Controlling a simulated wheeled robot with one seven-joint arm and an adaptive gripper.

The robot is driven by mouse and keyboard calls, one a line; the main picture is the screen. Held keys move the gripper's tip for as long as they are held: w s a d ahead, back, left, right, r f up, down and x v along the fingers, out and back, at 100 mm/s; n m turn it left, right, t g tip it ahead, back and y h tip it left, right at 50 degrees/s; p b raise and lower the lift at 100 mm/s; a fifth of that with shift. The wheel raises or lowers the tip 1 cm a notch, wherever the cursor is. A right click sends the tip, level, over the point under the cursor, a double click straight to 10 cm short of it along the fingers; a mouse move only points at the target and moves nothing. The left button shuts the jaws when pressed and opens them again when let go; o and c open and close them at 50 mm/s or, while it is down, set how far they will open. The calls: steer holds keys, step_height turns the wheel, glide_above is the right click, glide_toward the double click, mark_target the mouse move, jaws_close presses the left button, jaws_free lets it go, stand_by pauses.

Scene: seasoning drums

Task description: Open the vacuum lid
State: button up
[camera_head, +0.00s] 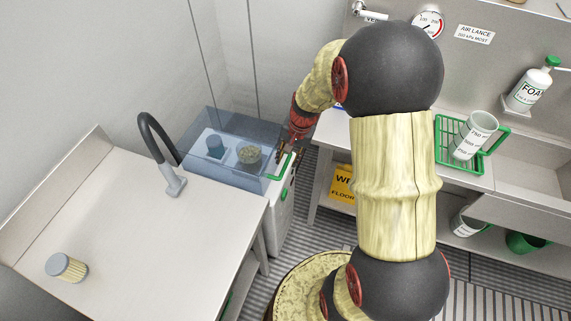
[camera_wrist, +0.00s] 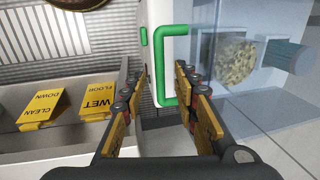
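The vacuum lid (camera_head: 228,122) is a clear bluish box sitting down over the vacuum machine in the head view. Its green handle (camera_head: 279,167) is on the side facing my gripper (camera_head: 286,150). In the wrist view the lid (camera_wrist: 235,95) fills the right side. The green bracket-shaped handle (camera_wrist: 174,101) shows ahead, between and just beyond the fingertips. My gripper (camera_wrist: 157,76) is open, with one finger on each side of the view and nothing held. I cannot tell whether a finger touches the handle.
A green rack (camera_head: 458,165) and a sink are at right. Yellow floor signs (camera_wrist: 98,103) lie on a shelf.

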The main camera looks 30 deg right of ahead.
mark_target(285, 166)
steer(key=shift+w+a+f+b, duration=0.1)
steer(key=shift+w+f+b, duration=0.1)
steer(key=shift+f, duration=0.65)
steer(key=shift+w+a+f+b, duration=0.1)
steer(key=shift+f+b, duration=0.05)
steer(key=shift+f, duration=0.7)
steer(key=shift+c, duration=0.6)
jaws_close()
